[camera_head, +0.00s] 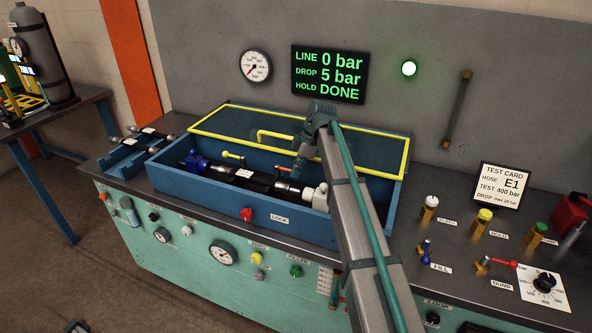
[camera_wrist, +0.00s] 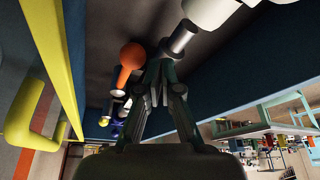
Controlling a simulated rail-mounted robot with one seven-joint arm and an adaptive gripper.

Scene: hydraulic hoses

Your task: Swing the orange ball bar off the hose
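The orange ball bar (camera_wrist: 130,58) shows in the wrist view as an orange knob on a short orange stem, just left of my fingertips. In the head view its orange bar (camera_head: 282,168) lies above the dark hose (camera_head: 262,182) in the blue box. My gripper (camera_wrist: 158,68) points down into the box, its fingers closed together, with nothing seen between them. In the head view my gripper (camera_head: 299,167) is at the right of the orange bar, over the hose's right part. I cannot tell whether fingers and bar touch.
The blue box (camera_head: 168,186) has walls around the hose and a raised yellow-framed lid (camera_head: 230,122) with a yellow handle (camera_head: 262,135) behind. A yellow ball bar (camera_head: 231,155) stands further left. The wall display (camera_head: 328,74) reads LINE 0 bar, HOLD DONE.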

